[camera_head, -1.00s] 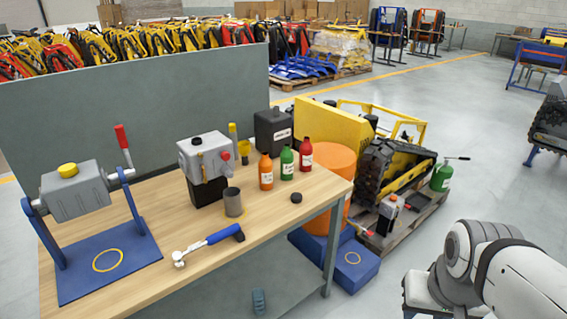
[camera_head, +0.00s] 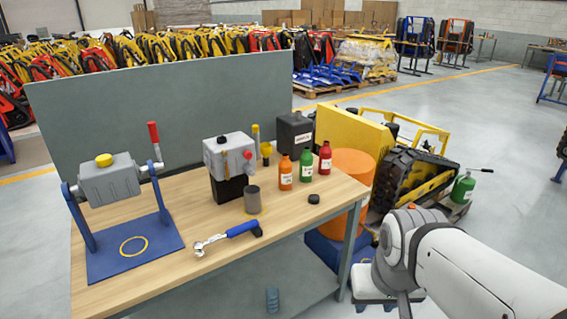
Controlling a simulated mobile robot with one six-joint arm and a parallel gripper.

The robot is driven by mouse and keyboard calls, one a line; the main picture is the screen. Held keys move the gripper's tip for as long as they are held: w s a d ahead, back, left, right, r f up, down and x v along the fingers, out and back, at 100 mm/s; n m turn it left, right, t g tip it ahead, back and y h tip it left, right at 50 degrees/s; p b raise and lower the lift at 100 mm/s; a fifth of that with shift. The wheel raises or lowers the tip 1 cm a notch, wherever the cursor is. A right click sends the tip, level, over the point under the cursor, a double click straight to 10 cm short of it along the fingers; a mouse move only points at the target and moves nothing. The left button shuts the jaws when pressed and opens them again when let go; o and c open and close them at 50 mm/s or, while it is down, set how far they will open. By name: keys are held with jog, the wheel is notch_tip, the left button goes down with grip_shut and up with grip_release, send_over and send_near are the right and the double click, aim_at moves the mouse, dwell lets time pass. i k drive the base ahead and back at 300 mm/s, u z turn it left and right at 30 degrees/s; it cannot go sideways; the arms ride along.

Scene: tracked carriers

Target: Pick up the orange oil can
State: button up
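The orange oil can (camera_head: 286,174) is a small bottle with a dark cap and a pale label. It stands upright on the wooden workbench (camera_head: 150,275), left of a green bottle (camera_head: 306,166) and a red bottle (camera_head: 325,159). My white arm reaches in from the lower right, beside the bench's right end.
A grey cup (camera_head: 253,201), a black cap (camera_head: 314,198) and a blue-handled wrench (camera_head: 230,233) lie or stand in front of the bottles. A grey gearbox unit (camera_head: 229,155) stands to their left. An orange drum (camera_head: 352,168) and tracked carrier (camera_head: 412,180) are beyond the bench's right end.

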aim_at(285, 165)
jog(key=z, duration=0.05)
jog(key=i, duration=1.5)
jog(key=u, duration=0.05)
